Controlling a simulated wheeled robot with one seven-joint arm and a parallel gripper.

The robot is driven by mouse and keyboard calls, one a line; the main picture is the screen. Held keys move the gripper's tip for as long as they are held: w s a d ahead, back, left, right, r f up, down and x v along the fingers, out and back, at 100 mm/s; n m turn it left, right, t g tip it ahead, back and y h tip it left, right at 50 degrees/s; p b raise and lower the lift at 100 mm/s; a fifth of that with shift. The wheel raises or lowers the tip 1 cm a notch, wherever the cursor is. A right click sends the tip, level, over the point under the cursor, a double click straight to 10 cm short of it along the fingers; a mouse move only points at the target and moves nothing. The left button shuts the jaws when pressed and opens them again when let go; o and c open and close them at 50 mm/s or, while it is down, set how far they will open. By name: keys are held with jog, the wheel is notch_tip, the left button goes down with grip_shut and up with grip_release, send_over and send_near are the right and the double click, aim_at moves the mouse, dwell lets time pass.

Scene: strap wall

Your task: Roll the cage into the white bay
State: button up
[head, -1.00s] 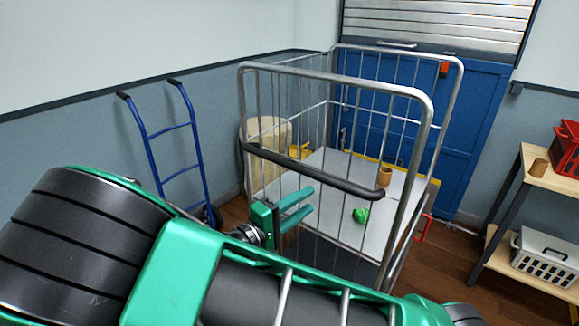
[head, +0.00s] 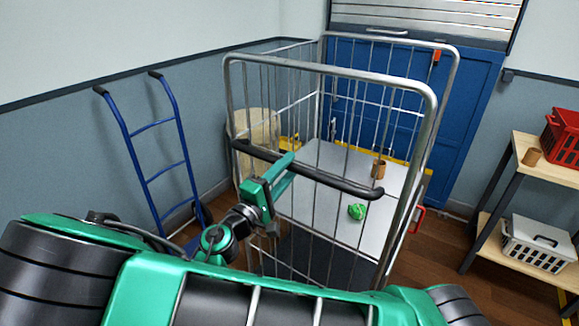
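The cage (head: 431,130) is a tall silver wire trolley in the middle of the head view. A black handle bar (head: 335,184) crosses its near side. My gripper (head: 284,174) is green and lies over the left half of that bar in the picture. Its fingers point up and to the right and overlap in this view, so their gap and any contact with the bar are unclear. A pale panel (head: 325,200) shows through the wires, with a green ball (head: 357,211) and a brown pot (head: 378,169) on it. I cannot make out a marked white bay.
A blue hand truck (head: 152,150) leans at the left wall. A blue door (head: 455,130) is behind the cage. A shelf (head: 545,170) at the right holds a red crate (head: 562,140) and a white basket (head: 540,243). Wooden floor (head: 440,255) is open between cage and shelf.

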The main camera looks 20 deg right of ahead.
jog(key=shift+x, duration=0.8)
jog(key=shift+c, duration=0.4)
grip_shut()
jog(key=shift+s+d+f, duration=0.1)
jog(key=shift+s, duration=0.05)
